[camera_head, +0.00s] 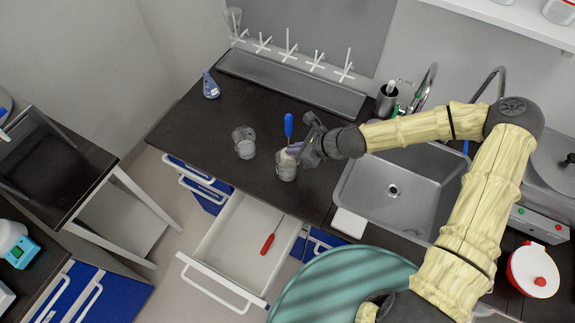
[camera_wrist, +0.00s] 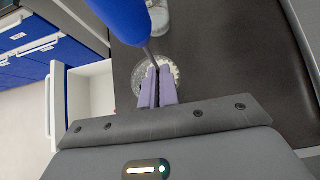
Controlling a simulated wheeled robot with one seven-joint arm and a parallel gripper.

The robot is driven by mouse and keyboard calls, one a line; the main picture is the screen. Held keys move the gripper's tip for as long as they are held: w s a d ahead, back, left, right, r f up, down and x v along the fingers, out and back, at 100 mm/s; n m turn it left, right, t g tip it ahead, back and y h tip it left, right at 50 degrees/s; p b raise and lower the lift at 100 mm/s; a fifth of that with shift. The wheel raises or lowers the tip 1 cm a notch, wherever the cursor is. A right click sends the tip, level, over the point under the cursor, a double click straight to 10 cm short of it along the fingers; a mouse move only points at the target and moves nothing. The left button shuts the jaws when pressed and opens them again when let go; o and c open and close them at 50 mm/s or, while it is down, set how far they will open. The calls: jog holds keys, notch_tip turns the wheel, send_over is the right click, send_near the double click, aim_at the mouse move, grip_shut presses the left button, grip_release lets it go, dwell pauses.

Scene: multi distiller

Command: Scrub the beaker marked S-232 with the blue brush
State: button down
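My gripper (camera_head: 293,150) is over the counter, its purple fingers close together on the thin shaft of the blue brush (camera_head: 289,124). The brush stands nearly upright, its blue handle above the fingers; the handle also shows large in the wrist view (camera_wrist: 122,20). Its lower end goes down into a glass beaker (camera_head: 286,172) right below the fingers, seen under them in the wrist view (camera_wrist: 138,78); the bristles look white there. A second beaker (camera_head: 244,143) stands to the left, apart from it. I cannot read S-232 on either beaker.
An open drawer (camera_head: 228,240) with a red-handled screwdriver (camera_head: 268,242) juts out below the counter. A sink (camera_head: 400,205) is right of the beakers. A flask (camera_head: 210,85), pegged rack (camera_head: 290,85) and dark cup (camera_head: 386,101) stand behind. Counter left of the beakers is clear.

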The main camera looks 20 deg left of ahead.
jog(key=shift+s+a+f+b, duration=0.3)
jog(key=shift+f+b, duration=0.2)
jog(key=shift+f, duration=0.15)
jog(key=shift+s+d+r+p, duration=0.15)
jog(key=shift+r+p, duration=0.15)
jog(key=shift+r, duration=0.05)
jog(key=shift+s+d+r+p, duration=0.15)
jog(key=shift+r+p, duration=0.1)
jog(key=shift+r, duration=0.1)
jog(key=shift+w+d+f+b, duration=0.15)
jog(key=shift+d+f+b, duration=0.15)
jog(key=shift+f, duration=0.35)
